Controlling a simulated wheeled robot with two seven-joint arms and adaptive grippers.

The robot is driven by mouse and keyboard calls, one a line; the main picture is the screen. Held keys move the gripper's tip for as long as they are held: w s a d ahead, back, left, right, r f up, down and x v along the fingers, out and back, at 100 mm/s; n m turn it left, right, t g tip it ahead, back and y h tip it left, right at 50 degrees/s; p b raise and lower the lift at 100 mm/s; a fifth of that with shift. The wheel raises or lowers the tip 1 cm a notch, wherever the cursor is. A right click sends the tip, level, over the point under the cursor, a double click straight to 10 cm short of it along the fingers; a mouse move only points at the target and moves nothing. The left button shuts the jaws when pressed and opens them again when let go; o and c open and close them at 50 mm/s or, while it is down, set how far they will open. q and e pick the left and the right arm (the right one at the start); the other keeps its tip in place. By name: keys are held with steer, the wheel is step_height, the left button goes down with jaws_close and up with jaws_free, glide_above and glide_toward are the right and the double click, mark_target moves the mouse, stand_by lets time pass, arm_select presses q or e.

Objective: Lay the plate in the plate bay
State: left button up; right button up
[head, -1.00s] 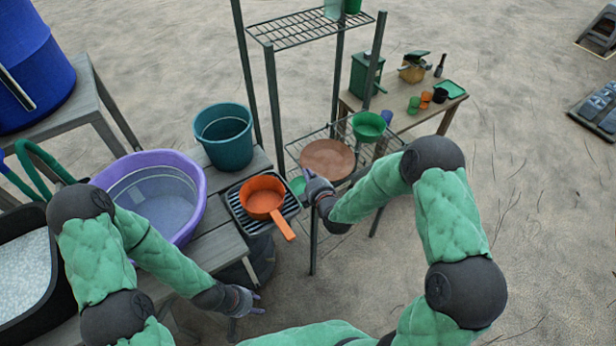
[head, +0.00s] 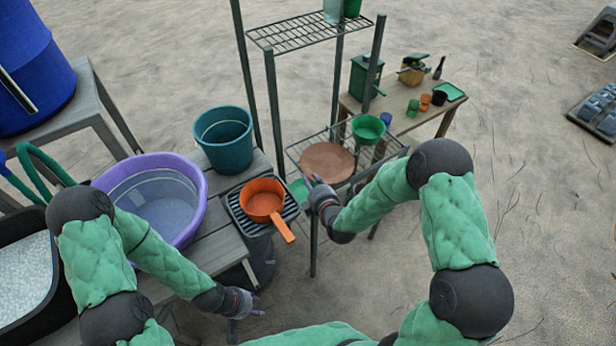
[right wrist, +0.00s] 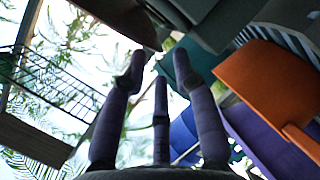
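The plate (head: 327,162) is a round brown disc. It lies about flat on the middle wire shelf (head: 305,147) of the metal rack, beside a green bowl (head: 368,127). No marked plate bay can be told apart on the shelf. My right gripper (head: 314,187) is just in front of the plate's near edge and appears apart from it. In the right wrist view its fingers (right wrist: 155,75) are spread with nothing between them; a dark brown edge, probably the plate, shows above them. My left gripper (head: 250,305) is open and empty, low beside the bench.
A purple tub (head: 196,190) and teal bucket (head: 223,140) are further left. Rack posts (head: 272,100) rise near the plate. Open ground lies at right.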

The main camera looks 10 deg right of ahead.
steer(key=p+v, duration=0.2)
steer(key=v, duration=0.7)
steer(key=s+a+f+m+g+y, duration=0.1)
steer(key=s+f+m+g, duration=0.35)
steer(key=f, duration=0.25)
steer(key=s+a+f+m+g, duration=0.2)
steer(key=s+f+m+g, duration=0.1)
steer(key=f+m, duration=0.25)
steer(key=s+a+f+m+g, duration=0.1)
steer(key=s+f+m+g, duration=0.2)
steer(key=s, duration=0.3)
steer(key=s+a+f+m+g+y, duration=0.1)
steer(key=s+a+f+m+g, duration=0.1)
steer(key=s, duration=0.5)
steer(key=shift+f+m+g, duration=0.65)
steer(key=shift+f+m, duration=0.55)
steer(key=shift+m, duration=0.6)
steer(key=shift+a, duration=0.15)
